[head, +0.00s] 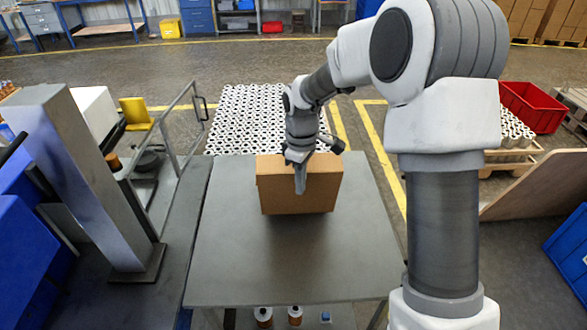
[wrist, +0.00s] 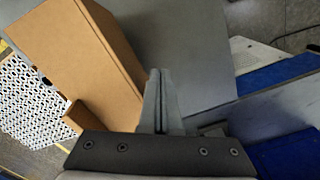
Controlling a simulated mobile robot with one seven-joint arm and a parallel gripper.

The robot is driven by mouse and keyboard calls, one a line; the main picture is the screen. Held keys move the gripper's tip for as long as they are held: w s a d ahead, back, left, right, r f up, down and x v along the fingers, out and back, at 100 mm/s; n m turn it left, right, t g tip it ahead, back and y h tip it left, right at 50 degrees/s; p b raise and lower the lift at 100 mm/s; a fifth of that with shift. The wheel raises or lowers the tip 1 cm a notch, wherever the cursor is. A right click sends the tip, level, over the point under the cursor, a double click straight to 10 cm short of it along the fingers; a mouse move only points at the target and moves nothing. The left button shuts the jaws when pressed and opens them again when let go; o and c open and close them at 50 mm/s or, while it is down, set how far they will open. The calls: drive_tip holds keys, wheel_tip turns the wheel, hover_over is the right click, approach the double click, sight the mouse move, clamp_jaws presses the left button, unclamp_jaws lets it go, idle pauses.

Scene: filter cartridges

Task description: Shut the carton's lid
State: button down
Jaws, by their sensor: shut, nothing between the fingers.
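The brown cardboard carton (head: 275,195) stands on the grey table, near its far edge. In the wrist view the carton (wrist: 75,40) fills the upper left, with a small brown flap-like piece (wrist: 75,117) at its lower left side. I cannot clearly tell the lid from the carton's other faces. My gripper (head: 300,188) points down over the carton in the head view and covers part of it. In the wrist view my gripper's fingers (wrist: 158,75) are together and empty, close to the carton's right side. I cannot tell whether they touch it.
The grey table (head: 290,270) is bare in front of and beside the carton. Behind it are rows of white cartridges (head: 240,110). A metal post (head: 95,180) and a railing stand at the left. A red bin (head: 533,105) is at the far right.

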drive_tip(key=shift+w, duration=0.15)
drive_tip(key=shift+w+r+p, duration=0.4)
drive_tip(key=shift+w+p, duration=0.1)
drive_tip(key=shift+w, duration=0.15)
drive_tip(key=shift+w+r+p, duration=0.4)
drive_tip(key=shift+w+p, duration=0.1)
drive_tip(key=shift+w, duration=0.15)
drive_tip(key=shift+r, duration=0.1)
drive_tip(key=shift+w+r+p, duration=0.15)
drive_tip(key=shift+w+p, duration=0.1)
drive_tip(key=shift+p, duration=0.05)
drive_tip(key=shift+w+r+p, duration=0.2)
drive_tip(key=shift+w+p, duration=0.15)
drive_tip(key=shift+w, duration=0.25)
drive_tip(key=shift+w+r+p, duration=0.2)
drive_tip(key=shift+w+p, duration=0.15)
drive_tip(key=shift+w, duration=0.2)
drive_tip(key=shift+w+r+p, duration=0.2)
drive_tip(key=shift+w+p, duration=0.15)
drive_tip(key=shift+w, duration=0.1)
drive_tip(key=shift+w+r+p, duration=0.2)
drive_tip(key=shift+w+p, duration=0.35)
drive_tip(key=shift+w, duration=0.55)
